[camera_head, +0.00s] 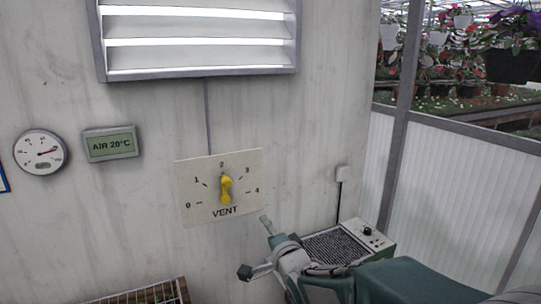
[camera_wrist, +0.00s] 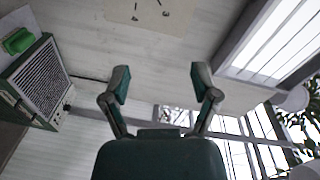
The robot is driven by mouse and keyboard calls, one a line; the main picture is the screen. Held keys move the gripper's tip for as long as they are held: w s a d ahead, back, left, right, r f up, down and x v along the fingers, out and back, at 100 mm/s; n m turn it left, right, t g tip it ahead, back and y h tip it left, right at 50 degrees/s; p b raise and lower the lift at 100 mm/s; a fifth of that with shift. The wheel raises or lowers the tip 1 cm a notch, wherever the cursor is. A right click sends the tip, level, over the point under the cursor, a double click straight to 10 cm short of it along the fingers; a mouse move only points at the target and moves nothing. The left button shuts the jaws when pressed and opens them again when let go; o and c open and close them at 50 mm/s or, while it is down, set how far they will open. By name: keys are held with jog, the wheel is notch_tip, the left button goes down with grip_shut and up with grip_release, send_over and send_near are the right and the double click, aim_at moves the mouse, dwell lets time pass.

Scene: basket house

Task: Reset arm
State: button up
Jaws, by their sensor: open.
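My gripper (camera_head: 255,247) is at the lower middle of the head view, in front of the wall, below and to the right of the vent dial panel (camera_head: 190,213). Its two fingers are spread apart with nothing between them. In the wrist view my gripper (camera_wrist: 161,82) also shows open and empty. The yellow knob (camera_head: 226,188) on the panel stands near upright, by the 2 mark. My gripper is apart from the knob. Part of the panel (camera_wrist: 150,14) shows at the top of the wrist view.
A grille-topped box with controls (camera_head: 368,236) stands behind my arm; its grille (camera_wrist: 38,80) and a green object (camera_wrist: 18,41) show in the wrist view. A wire basket (camera_head: 150,296) is at lower left. A louvre (camera_head: 198,58), round gauge (camera_head: 40,152) and thermometer display (camera_head: 110,144) hang on the wall.

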jog(key=s+d+f+n+g+h, duration=0.1)
jog(key=s+d, duration=0.4)
jog(key=s, duration=0.5)
jog(key=s+d+f+n+g+h, duration=0.1)
jog(key=s+d+n+g+h, duration=0.2)
jog(key=s, duration=0.7)
jog(key=s+d+f+n+g+h, duration=0.1)
jog(key=s+d+n+g+h, duration=0.1)
jog(key=s+d+n+g, duration=0.4)
jog(key=s+d, duration=0.2)
jog(key=s, duration=0.2)
jog(key=shift+s+g+h, duration=0.15)
jog(key=shift+g+h, duration=0.15)
jog(key=shift+f, duration=0.1)
